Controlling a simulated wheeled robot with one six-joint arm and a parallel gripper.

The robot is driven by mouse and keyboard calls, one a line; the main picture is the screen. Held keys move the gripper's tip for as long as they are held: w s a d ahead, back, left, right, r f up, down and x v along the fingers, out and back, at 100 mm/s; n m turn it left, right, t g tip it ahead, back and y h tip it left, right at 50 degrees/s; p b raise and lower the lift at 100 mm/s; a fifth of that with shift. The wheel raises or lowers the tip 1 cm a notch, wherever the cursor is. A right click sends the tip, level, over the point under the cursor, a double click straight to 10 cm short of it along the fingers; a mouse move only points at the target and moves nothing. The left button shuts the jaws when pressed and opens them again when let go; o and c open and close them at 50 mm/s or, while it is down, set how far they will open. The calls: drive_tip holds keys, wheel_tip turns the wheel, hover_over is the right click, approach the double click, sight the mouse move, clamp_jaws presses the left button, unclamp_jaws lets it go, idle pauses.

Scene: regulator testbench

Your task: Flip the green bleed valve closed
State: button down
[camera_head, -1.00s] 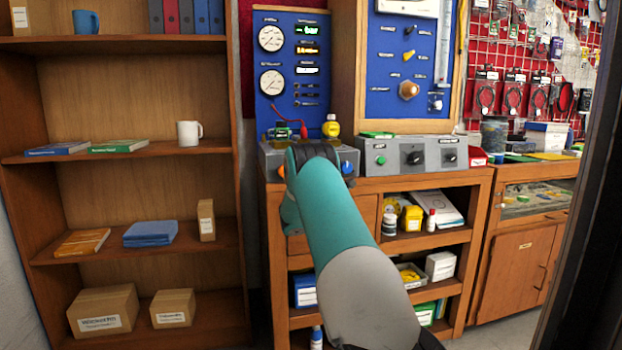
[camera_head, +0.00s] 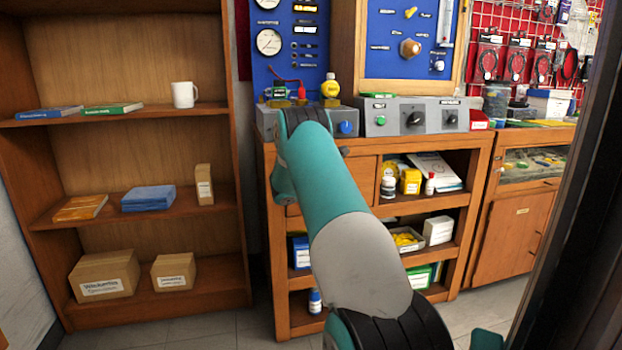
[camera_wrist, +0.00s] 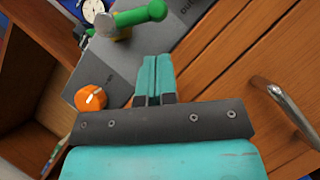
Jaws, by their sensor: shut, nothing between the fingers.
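The green bleed valve (camera_wrist: 140,15) shows at the top of the wrist view. Its green lever lies roughly level across the picture and ends in a rounded knob at the right, over a grey panel. My gripper (camera_wrist: 153,58) has its two teal fingers pressed together, with nothing between them. In the picture its tips are just below the lever, with a visible gap. An orange knob (camera_wrist: 90,97) is to the left of the fingers. In the head view my arm hides my gripper, and I cannot make out the valve lever.
A wooden bench (camera_head: 380,165) carries grey control boxes with a blue knob (camera_head: 345,127) and black knobs. A yellow-topped fitting (camera_head: 330,88) and a dark green one (camera_head: 279,90) stand behind my arm. A metal drawer handle (camera_wrist: 285,105) is at right in the wrist view.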

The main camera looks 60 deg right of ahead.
drive_tip(key=b+v, duration=1)
drive_tip(key=b, duration=0.2)
drive_tip(key=shift+f, duration=0.4)
